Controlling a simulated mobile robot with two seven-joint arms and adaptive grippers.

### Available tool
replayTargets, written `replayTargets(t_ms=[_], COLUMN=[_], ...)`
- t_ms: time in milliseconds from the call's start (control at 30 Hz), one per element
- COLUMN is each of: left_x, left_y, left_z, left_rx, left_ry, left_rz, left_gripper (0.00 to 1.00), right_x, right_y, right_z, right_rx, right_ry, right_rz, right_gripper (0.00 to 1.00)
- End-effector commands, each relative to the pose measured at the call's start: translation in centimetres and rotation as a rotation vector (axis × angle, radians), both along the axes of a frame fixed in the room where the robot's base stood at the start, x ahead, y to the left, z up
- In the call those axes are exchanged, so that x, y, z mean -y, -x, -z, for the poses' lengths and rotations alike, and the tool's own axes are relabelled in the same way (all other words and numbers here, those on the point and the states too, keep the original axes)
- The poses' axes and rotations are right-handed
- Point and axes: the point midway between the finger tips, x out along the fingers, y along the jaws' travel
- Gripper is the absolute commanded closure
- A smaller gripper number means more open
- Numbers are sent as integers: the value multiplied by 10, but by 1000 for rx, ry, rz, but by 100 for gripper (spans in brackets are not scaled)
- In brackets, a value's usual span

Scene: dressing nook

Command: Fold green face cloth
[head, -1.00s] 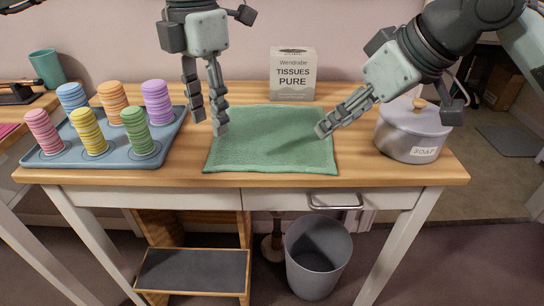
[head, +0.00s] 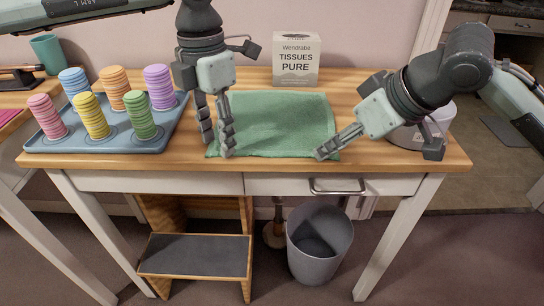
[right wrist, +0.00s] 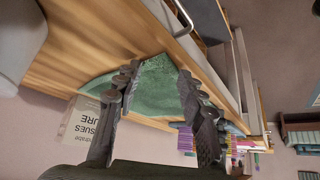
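The green face cloth (head: 280,120) lies flat on the wooden table top, and it also shows in the right wrist view (right wrist: 155,95). My left gripper (head: 218,146) points down at the cloth's near left corner, fingers apart, with the tips at or just above the cloth. My right gripper (head: 324,152) reaches in low from the right at the near right corner. In the right wrist view its fingers (right wrist: 160,75) are apart with the cloth seen between them. Whether either gripper touches the cloth I cannot tell.
A tissue box (head: 296,60) stands behind the cloth. A blue-grey tray (head: 60,143) with several coloured stacks is at the left. A lidded soap pot (head: 432,128) is at the right, partly hidden by my right gripper. A grey bin (head: 320,245) stands below.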

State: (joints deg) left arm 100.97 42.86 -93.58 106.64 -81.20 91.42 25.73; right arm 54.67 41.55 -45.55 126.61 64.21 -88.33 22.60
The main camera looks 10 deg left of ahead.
Motion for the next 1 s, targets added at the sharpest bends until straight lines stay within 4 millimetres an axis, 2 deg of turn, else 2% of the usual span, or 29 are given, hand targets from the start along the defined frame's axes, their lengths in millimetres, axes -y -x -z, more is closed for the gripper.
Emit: replayTargets(t_ms=[67,133,733,1000], left_x=[0,0,0,0], left_y=[0,0,1,1], left_z=[6,4,6,7], left_rx=[0,0,-3,-4], left_ry=[0,0,-1,-2], left_rz=[0,0,0,0], left_gripper=[60,62,99,100], right_x=[0,0,-1,-1], right_y=[0,0,-1,-1], right_z=[6,4,6,6], right_rx=[0,0,-1,-1], right_ry=[0,0,-1,0], right_rz=[0,0,-1,1], right_gripper=[60,62,99,100])
